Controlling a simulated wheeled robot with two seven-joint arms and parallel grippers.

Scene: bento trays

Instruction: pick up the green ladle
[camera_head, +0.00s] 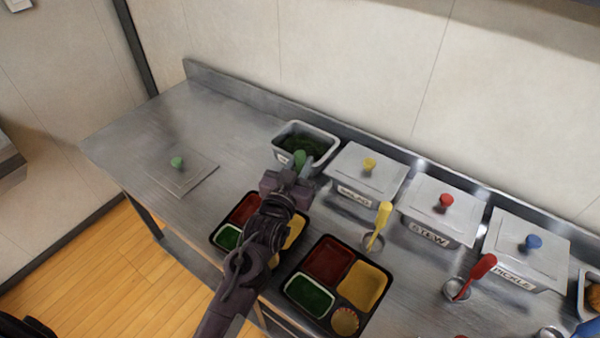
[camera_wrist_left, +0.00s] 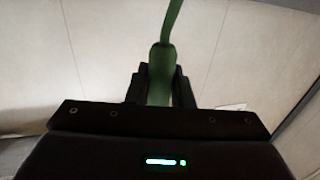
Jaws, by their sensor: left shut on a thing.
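The green ladle (camera_head: 299,158) shows only as a green handle tip above my left gripper (camera_head: 290,180) in the head view. In the left wrist view its green handle (camera_wrist_left: 163,65) stands between the two dark fingers of the left gripper (camera_wrist_left: 161,88), which is shut on it. The gripper is at the front edge of an open metal container (camera_head: 325,133) with dark green food inside. The ladle's bowl is hidden in both views. My right gripper is not in view.
Lidded containers with a yellow knob (camera_head: 369,164), red knob (camera_head: 446,201) and blue knob (camera_head: 533,241) stand to the right. A yellow ladle (camera_head: 381,222) and red ladle (camera_head: 480,267) stand in front. Two bento trays (camera_head: 317,244) lie near the front edge. A loose lid (camera_head: 184,178) lies left.

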